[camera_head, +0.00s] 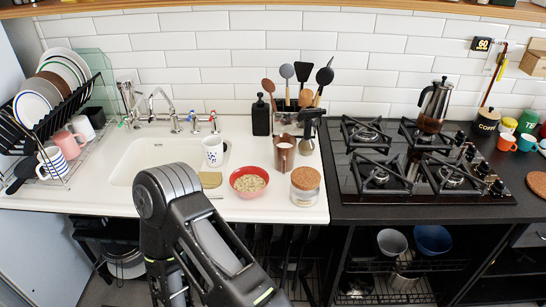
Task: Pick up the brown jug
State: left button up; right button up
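The brown jug (284,155) stands upright on the white counter, between the red bowl and the black hob. It looks reddish brown, with a pale strip down its front that may be a handle. One of my arms reaches up from the bottom of the head view, left of the middle, below and in front of the sink. No gripper fingers show in the view, and nothing touches the jug.
A red bowl of oats (249,186) and a cork-lidded jar (305,186) stand in front of the jug. A black bottle (261,117) and utensils (303,85) stand behind. A white mug (213,151) is left. The hob (357,190), bearing a metal pot (436,103), is right.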

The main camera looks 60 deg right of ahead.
aim_at(284, 144)
jog(key=k+l, duration=0.75)
jog(key=k, duration=0.15)
